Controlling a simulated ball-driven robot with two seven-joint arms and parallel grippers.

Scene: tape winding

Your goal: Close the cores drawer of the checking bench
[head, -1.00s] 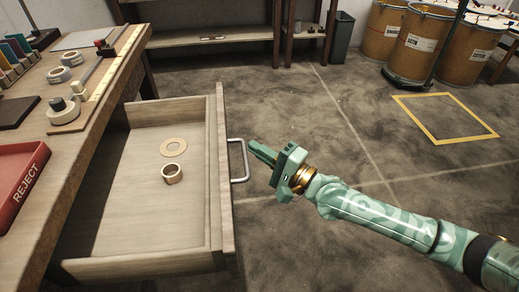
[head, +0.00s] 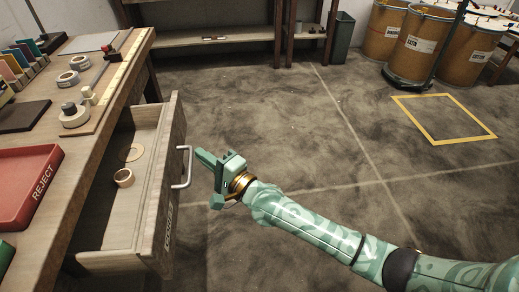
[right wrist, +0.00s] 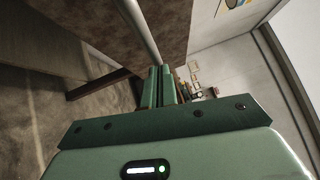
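The cores drawer (head: 165,195) of the wooden checking bench is partly open, its front panel standing out to the right of the bench. A core ring (head: 124,178) and a flat ring (head: 133,153) lie inside it. Its metal bar handle (head: 184,168) is on the front panel and also shows in the right wrist view (right wrist: 138,28). My right gripper (head: 203,157) is at the handle's outer side, its fingers pointing at the handle. In the right wrist view its fingers (right wrist: 159,87) are together, with the handle bar running to their tips. Contact is hard to tell. My left gripper is not in view.
The bench top (head: 108,62) holds a red reject tray (head: 22,185), tape rolls and several coloured items. Floor right of the drawer is clear. Brown drums (head: 420,45) and a yellow floor square (head: 443,117) are at the back right.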

